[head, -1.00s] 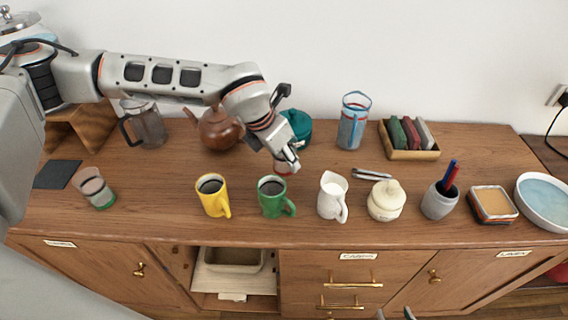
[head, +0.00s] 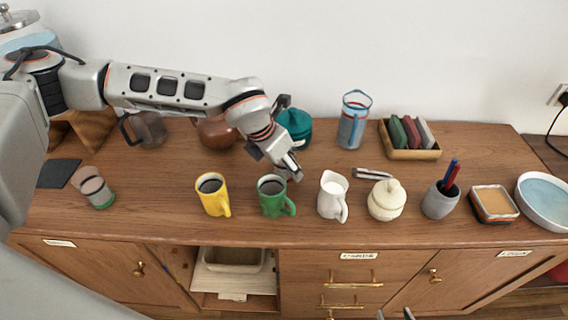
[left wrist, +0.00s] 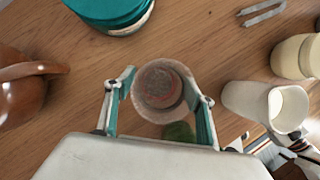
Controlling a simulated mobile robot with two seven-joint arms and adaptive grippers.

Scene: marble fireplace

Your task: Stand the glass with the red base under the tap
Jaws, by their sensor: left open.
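The glass with the red base (left wrist: 160,90) shows in the left wrist view, seen from above, between the two fingers of my left gripper (left wrist: 160,97). The fingers are apart, one on each side of it; I cannot tell whether they touch it. In the head view my left gripper (head: 288,174) is behind the green mug (head: 272,197) and mostly hides that glass. A dispenser with blue contents (head: 22,40) shows at the top left; no tap is clearly visible. Fingertips of my right gripper (head: 395,314) show apart at the bottom edge.
A yellow mug (head: 212,195), white jug (head: 333,196) and cream pot (head: 386,201) stand in the front row. A brown teapot (head: 217,132) and teal pot (head: 296,124) stand behind. A dark mat (head: 57,174) lies at the far left.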

